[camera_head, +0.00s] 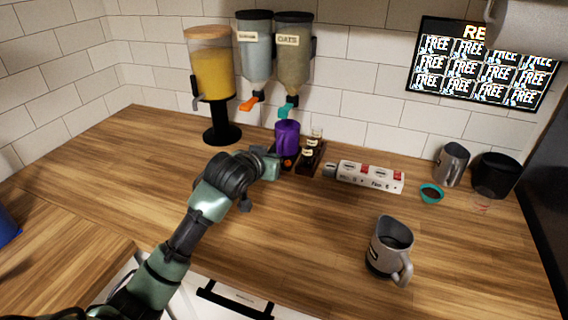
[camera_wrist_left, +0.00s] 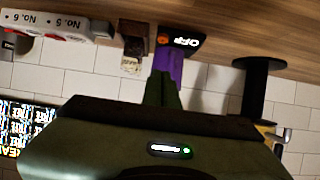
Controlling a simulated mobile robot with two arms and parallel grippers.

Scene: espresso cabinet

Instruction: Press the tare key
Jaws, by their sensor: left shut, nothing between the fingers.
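A small black scale (camera_wrist_left: 192,41) shows a lit "OFF" display in the left wrist view, where the scene is upside down. A round orange spot (camera_wrist_left: 163,40) sits beside the display; I cannot read whether it is the tare key. A purple container (camera_head: 287,136) stands at the scale, below the dispensers, and also shows in the wrist view (camera_wrist_left: 170,62). My left gripper (camera_head: 272,163) is shut and empty, just in front of the scale. Its fingers (camera_wrist_left: 162,88) overlap the purple container in the wrist view; contact cannot be told. My right gripper is not in view.
A rack with small dark bottles (camera_head: 309,158) stands right of the scale, then a white numbered box (camera_head: 368,177). A juice dispenser (camera_head: 213,75) is left. A grey pitcher (camera_head: 390,248), a teal bowl (camera_head: 432,194) and a metal jug (camera_head: 451,163) stand right. The middle counter is clear.

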